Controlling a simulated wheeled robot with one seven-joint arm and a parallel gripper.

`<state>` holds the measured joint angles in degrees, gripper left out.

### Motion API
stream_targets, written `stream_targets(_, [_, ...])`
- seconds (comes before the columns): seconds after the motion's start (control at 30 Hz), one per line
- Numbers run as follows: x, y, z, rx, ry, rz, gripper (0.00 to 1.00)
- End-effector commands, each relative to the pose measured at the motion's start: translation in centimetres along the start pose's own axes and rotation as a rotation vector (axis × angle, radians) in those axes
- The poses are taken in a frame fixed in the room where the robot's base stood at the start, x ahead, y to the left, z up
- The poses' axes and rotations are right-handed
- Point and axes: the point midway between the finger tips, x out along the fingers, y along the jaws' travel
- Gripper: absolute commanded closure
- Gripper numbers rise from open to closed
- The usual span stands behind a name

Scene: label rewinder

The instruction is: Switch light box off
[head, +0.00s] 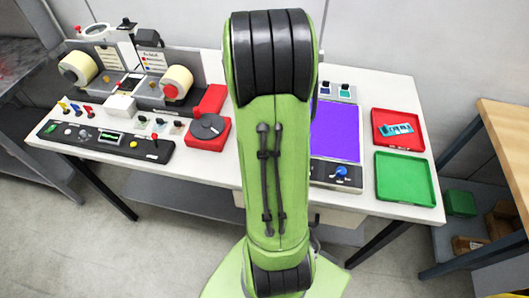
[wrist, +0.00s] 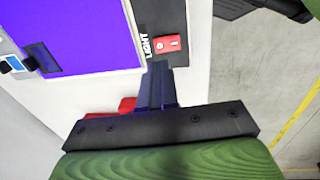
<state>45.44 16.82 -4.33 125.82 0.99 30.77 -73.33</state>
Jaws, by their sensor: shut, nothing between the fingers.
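The light box shows in the head view with a lit purple panel (head: 335,130), partly hidden behind my green arm. A blue knob (head: 341,171) is on its front strip. In the wrist view, the lit panel (wrist: 75,32) fills the upper left. Beside it, a dark strip marked LIGHT carries a red rocker switch (wrist: 167,44). My gripper (wrist: 158,68) is shut and empty, its fingertips just below the switch in the picture. I cannot tell whether they touch the strip. The gripper is hidden behind my arm in the head view.
A red tray (head: 383,139) with a light-blue item (head: 397,129) and a green tray (head: 405,202) sit on the right of the white table. Label rolls, a red turntable (head: 207,128) and a black control panel (head: 105,139) are on the left. A wooden bench (head: 505,130) stands at right.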

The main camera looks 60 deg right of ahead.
Motion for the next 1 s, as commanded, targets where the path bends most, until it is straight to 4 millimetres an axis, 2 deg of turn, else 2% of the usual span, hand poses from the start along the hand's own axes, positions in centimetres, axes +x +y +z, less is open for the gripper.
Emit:
stream_targets(0.03, [1.4,-0.1,0.0,0.000,-0.001,-0.006,1.00])
stream_targets(0.1, [2.9,-0.1,0.0,0.000,-0.001,-0.005,1.00])
stream_targets(0.33, [6.3,-0.1,0.0,-0.001,0.000,-0.003,1.00])
stream_targets(0.73, [6.9,0.0,-0.1,-0.001,0.001,0.001,1.00])
stream_targets(0.83, [7.7,0.2,0.0,0.000,0.000,0.001,1.00])
stream_targets(1.0, [7.5,0.1,0.0,0.000,0.000,-0.004,1.00])
